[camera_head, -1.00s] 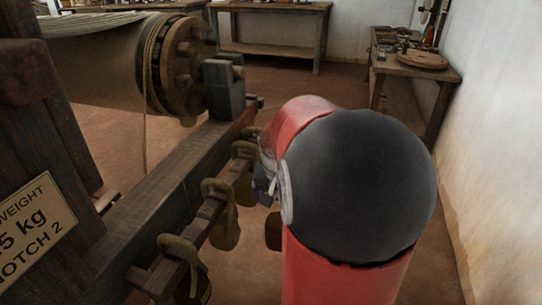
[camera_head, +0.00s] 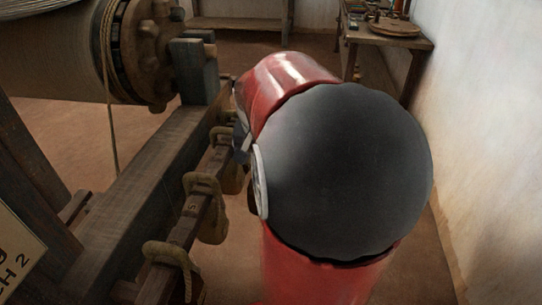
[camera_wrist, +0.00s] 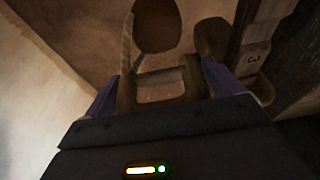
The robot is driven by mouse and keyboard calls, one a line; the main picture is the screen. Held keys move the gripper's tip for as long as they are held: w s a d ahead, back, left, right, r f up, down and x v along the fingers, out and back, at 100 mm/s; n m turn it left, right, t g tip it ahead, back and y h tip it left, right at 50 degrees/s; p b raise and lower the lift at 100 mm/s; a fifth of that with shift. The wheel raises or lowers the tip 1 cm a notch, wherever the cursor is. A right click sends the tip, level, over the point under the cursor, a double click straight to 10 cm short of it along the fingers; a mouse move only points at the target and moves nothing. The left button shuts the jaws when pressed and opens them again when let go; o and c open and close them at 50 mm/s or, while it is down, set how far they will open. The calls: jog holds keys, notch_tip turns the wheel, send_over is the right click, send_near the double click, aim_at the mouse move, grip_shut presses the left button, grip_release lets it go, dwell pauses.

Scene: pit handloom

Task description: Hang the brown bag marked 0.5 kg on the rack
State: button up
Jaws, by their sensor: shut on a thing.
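My gripper (camera_wrist: 160,92) is shut on the looped handle (camera_wrist: 160,72) of a brown bag (camera_wrist: 157,25), which shows dark beyond the fingertips in the wrist view. No weight marking on it is readable. In the head view my arm hides most of the gripper, and only a dark sliver of the held bag shows. The rack is a wooden rail (camera_head: 188,222) with pegs and numbered marks, running along the left of my arm. It also shows in the wrist view (camera_wrist: 254,48), with a "3" mark, right of the held bag. The held bag appears beside the rail, apart from it.
Several olive-brown bags hang on the rail, one in the middle (camera_head: 213,218) and one nearer (camera_head: 168,252). The loom beam (camera_head: 150,170) and roller (camera_head: 140,50) stand to the left. A white wall (camera_head: 490,150) bounds the right. A side table (camera_head: 385,38) stands behind.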

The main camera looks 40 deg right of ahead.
aim_at(216, 164)
jog(key=shift+w+a+f+p, duration=0.1)
jog(key=shift+w+a+p, duration=0.05)
jog(key=shift+w+a, duration=1.3)
jog(key=shift+w+a+f+p, duration=0.1)
jog(key=shift+w+a, duration=0.95)
jog(key=shift+w, duration=0.75)
jog(key=shift+w+a+f+p, duration=0.1)
jog(key=shift+w+a+p, duration=0.05)
jog(key=shift+w+a, duration=1.3)
jog(key=shift+w+d+f, duration=0.1)
jog(key=shift+w+f, duration=0.1)
jog(key=shift+w, duration=0.1)
jog(key=shift+f+b, duration=1)
jog(key=shift+s+f, duration=0.1)
jog(key=shift+f, duration=0.15)
jog(key=o, duration=1.5)
